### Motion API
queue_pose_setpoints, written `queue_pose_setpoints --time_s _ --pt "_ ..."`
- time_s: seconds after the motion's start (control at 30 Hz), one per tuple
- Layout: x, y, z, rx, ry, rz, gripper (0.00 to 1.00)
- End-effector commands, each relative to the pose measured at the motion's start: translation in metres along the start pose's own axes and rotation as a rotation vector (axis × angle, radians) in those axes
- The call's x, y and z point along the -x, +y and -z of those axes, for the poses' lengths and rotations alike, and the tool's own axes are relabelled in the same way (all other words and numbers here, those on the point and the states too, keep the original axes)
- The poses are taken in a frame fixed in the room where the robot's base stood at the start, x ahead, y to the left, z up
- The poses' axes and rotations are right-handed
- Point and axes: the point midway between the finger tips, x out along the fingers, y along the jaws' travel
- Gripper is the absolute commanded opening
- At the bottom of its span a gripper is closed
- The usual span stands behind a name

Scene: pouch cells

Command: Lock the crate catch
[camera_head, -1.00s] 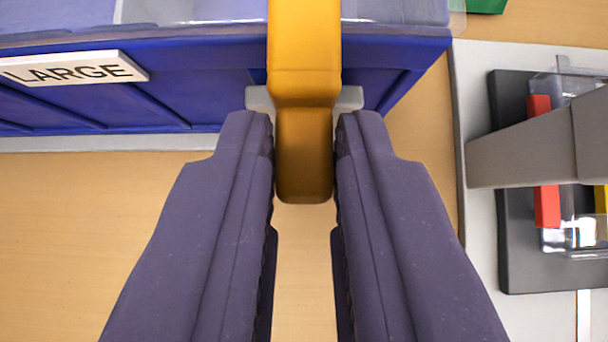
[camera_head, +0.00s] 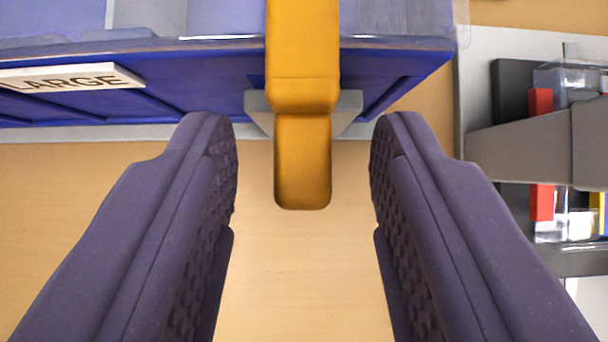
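The orange crate catch (camera_head: 303,160) hangs over the front edge of the blue crate (camera_head: 195,82). Its lower end sticks out past a grey bracket (camera_head: 349,107) on the crate's front wall. My gripper (camera_head: 304,150) is open, with one dark purple finger on each side of the catch's lower end. A clear gap shows between each finger and the catch, and the fingers hold nothing. I cannot tell from this view whether the catch is latched.
A white label reading LARGE (camera_head: 72,77) is on the crate's front at the left. At the right stands a grey fixture (camera_head: 530,140) with red blocks and clear plastic on a light grey base. Bare wooden table (camera_head: 275,270) lies below the catch.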

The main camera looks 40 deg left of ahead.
Motion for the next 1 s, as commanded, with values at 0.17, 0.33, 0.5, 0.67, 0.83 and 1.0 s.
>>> queue_pose_setpoints --time_s 0.17,0.33,0.5,0.67,0.83,1.0 --pt "0.001 0.0 0.0 0.0 0.0 0.0 0.43" --pt "0.024 0.001 0.002 0.0 0.001 -0.001 0.43" --pt "0.057 0.001 0.001 -0.001 0.0 -0.001 0.43" --pt "0.075 0.001 0.001 -0.001 0.0 -0.001 0.43" --pt "0.078 0.0 0.0 0.0 0.0 0.0 0.43" --pt "0.078 0.0 0.0 0.0 0.0 0.0 0.43"
